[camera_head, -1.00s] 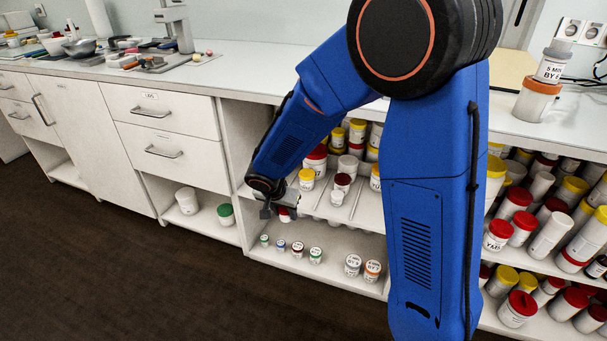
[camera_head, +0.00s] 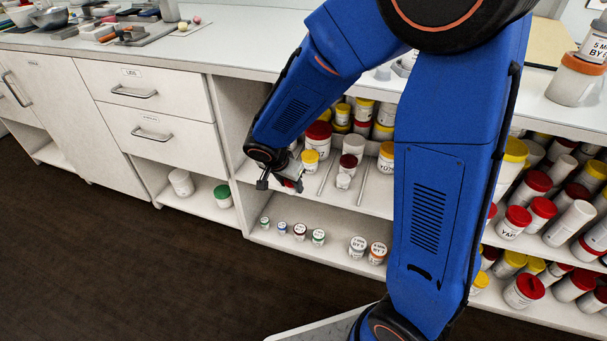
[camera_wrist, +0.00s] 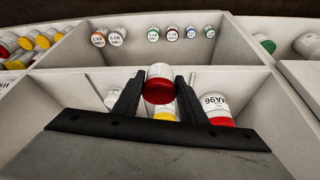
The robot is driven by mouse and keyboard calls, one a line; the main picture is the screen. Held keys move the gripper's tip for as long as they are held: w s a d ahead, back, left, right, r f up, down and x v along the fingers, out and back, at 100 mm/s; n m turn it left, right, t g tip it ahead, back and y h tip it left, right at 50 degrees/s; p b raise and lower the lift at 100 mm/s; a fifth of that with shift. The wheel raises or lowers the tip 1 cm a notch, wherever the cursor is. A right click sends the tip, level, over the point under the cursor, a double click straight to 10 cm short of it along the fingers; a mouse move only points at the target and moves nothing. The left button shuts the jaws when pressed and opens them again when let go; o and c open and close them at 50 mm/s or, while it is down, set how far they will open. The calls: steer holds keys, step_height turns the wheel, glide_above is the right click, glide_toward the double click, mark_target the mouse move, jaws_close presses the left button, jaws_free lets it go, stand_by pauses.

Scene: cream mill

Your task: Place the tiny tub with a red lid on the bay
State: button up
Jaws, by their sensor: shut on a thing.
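The tiny tub with a red lid (camera_wrist: 159,84) is between the fingertips of my gripper (camera_wrist: 157,88) in the wrist view, lid toward the camera. In the head view my gripper (camera_head: 278,180) is at the front left of the upper shelf bay, and only a bit of the tub's red lid (camera_head: 291,186) shows beside it. The upper bay (camera_head: 345,198) holds several larger tubs and thin divider strips. The lower bay (camera_head: 290,250) has a row of small tubs with green, blue, red and orange lids. Which bay the task means is not clear from the frames.
A vertical panel (camera_head: 228,125) borders the bays at left. Crowded bottles (camera_head: 545,210) fill the right shelves. The floor (camera_head: 120,260) in front is clear.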

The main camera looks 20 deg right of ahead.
steer(key=w+d, duration=0.2)
steer(key=w, duration=0.1)
steer(key=w+d+f, duration=0.1)
steer(key=w+d, duration=0.1)
steer(key=w, duration=0.1)
steer(key=w+d+f, duration=0.1)
steer(key=w+d, duration=0.1)
steer(key=w, duration=0.1)
steer(key=shift+w+d, duration=0.15)
steer(key=shift+d, duration=0.25)
step_height(320, 180, down, 4)
steer(key=shift+f, duration=0.1)
steer(key=shift+w+d+f, duration=0.15)
steer(key=shift+w+f, duration=0.05)
steer(key=shift+f, duration=0.2)
steer(key=shift+f, duration=0.1)
steer(key=o, duration=1.1)
steer(key=shift+c, duration=0.2)
